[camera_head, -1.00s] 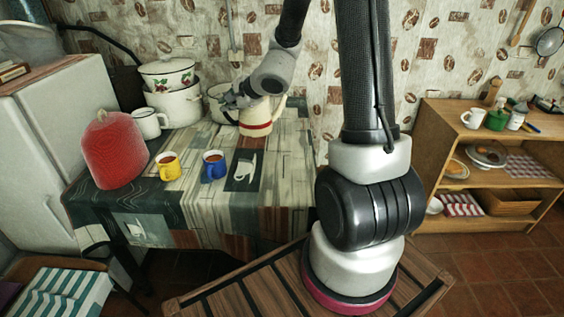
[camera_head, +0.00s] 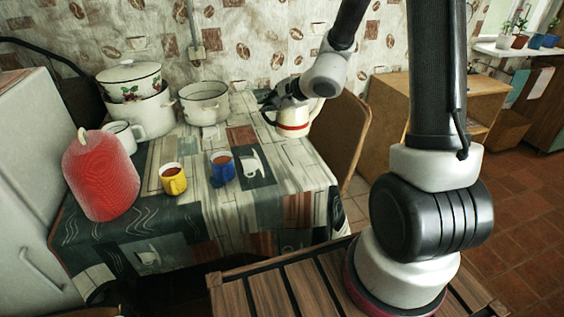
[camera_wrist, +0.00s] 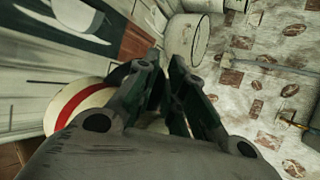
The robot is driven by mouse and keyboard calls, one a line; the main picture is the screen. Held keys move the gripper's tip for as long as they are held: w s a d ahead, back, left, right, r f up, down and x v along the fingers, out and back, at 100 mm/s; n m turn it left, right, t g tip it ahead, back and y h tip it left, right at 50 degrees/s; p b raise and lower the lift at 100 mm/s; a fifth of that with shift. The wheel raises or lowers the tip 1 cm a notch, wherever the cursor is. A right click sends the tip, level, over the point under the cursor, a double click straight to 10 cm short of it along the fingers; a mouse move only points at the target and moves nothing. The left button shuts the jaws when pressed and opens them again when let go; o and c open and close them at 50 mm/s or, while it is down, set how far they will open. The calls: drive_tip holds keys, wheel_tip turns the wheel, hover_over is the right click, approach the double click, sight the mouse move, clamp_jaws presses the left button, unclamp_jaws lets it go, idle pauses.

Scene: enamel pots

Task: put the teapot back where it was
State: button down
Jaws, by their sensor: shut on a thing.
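The teapot (camera_head: 293,121) is cream with a red band and shows at the right edge of the table in the head view. My gripper (camera_head: 277,98) is shut on it near its top. I cannot tell whether its base touches the cloth. In the wrist view the teapot (camera_wrist: 60,113) shows partly at the left, with its cream rim and red band, behind my dark fingers (camera_wrist: 172,75). The fingers hide the part they grip.
On the table (camera_head: 275,175) stand a yellow mug (camera_head: 174,182), a blue mug (camera_head: 223,171), a red cosy (camera_head: 100,178), a white mug (camera_head: 124,136), stacked pots (camera_head: 150,112) and an open pot (camera_head: 205,108). A wooden chair back (camera_head: 345,140) stands right of the table.

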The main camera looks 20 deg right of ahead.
drive_tip(key=s+a+f+n+y, duration=0.1)
drive_tip(key=a+f, duration=0.3)
drive_tip(key=f, duration=0.7)
drive_tip(key=shift+s+a+f+n+g, duration=0.2)
drive_tip(key=shift+s+n+g, duration=0.15)
drive_tip(key=shift+n+g, duration=0.05)
drive_tip(key=shift+f, duration=0.15)
drive_tip(key=c, duration=1.5)
unclamp_jaws()
